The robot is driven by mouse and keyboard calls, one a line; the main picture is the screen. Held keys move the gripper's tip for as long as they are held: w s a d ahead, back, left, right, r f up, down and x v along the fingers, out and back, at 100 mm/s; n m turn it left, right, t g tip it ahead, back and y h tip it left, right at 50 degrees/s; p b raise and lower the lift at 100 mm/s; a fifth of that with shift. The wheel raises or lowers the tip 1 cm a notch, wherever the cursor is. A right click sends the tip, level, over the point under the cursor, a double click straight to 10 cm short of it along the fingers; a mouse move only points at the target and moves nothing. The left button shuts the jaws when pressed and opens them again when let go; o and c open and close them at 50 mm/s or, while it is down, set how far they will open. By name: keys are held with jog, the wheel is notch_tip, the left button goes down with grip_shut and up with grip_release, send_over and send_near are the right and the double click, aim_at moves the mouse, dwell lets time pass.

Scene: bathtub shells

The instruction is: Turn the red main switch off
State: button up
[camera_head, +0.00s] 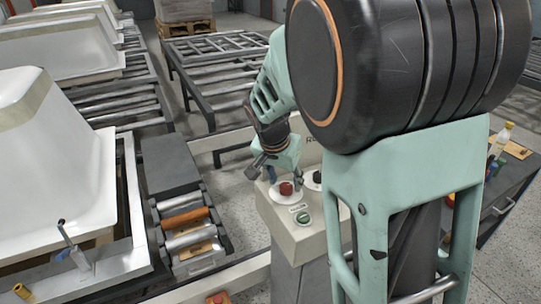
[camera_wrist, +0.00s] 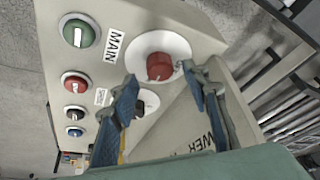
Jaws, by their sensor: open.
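The red main switch (camera_head: 286,188) is a red rotary knob on a white round plate on top of a cream control box (camera_head: 296,238). In the wrist view the red knob (camera_wrist: 160,67) stands beside a label reading MAIN (camera_wrist: 115,44). My gripper (camera_head: 279,174) is over the box, close to the red knob. In the wrist view its blue-padded fingers (camera_wrist: 162,80) are open, one on each side of the knob in the picture. Whether they touch it I cannot tell. Nothing is held.
A black knob (camera_wrist: 147,103) on a white plate sits close to the red one. A green button (camera_wrist: 79,34), a red button (camera_wrist: 75,83) and smaller buttons line the box. White bathtub shells (camera_head: 50,150) and roller conveyors (camera_head: 215,50) stand left and behind. A dark cart (camera_head: 505,185) is at right.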

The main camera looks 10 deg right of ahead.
jog(key=shift+x, duration=1.05)
jog(key=c, duration=1.2)
jog(key=shift+o, duration=0.2)
